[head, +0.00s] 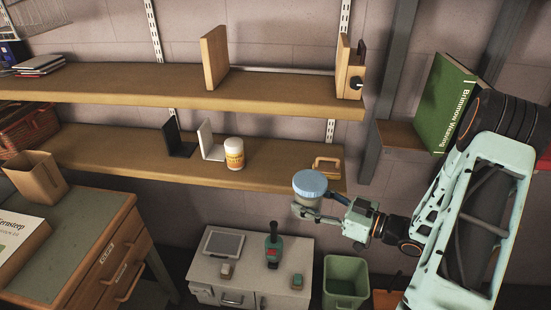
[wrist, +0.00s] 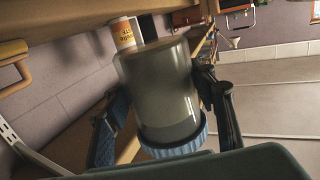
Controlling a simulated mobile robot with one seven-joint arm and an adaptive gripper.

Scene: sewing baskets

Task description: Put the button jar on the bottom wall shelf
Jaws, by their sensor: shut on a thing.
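The button jar (head: 309,183), with a blue lid, is in my gripper (head: 318,206). In the head view it appears in front of the right end of the bottom wall shelf (head: 110,152), overlapping its front edge. In the wrist view the jar (wrist: 160,85) has a greyish see-through body, and its blue lid points down in the picture. The fingers of my gripper (wrist: 160,95) are on either side of it. Any gap between jar and shelf is hard to judge.
On the bottom shelf stand a white jar with an orange label (head: 234,155), a white bookend (head: 211,142), a black bookend (head: 180,142) and a wooden-handled item (head: 327,165). Bare shelf lies between the labelled jar and that item. The upper shelf (head: 120,88) hangs above.

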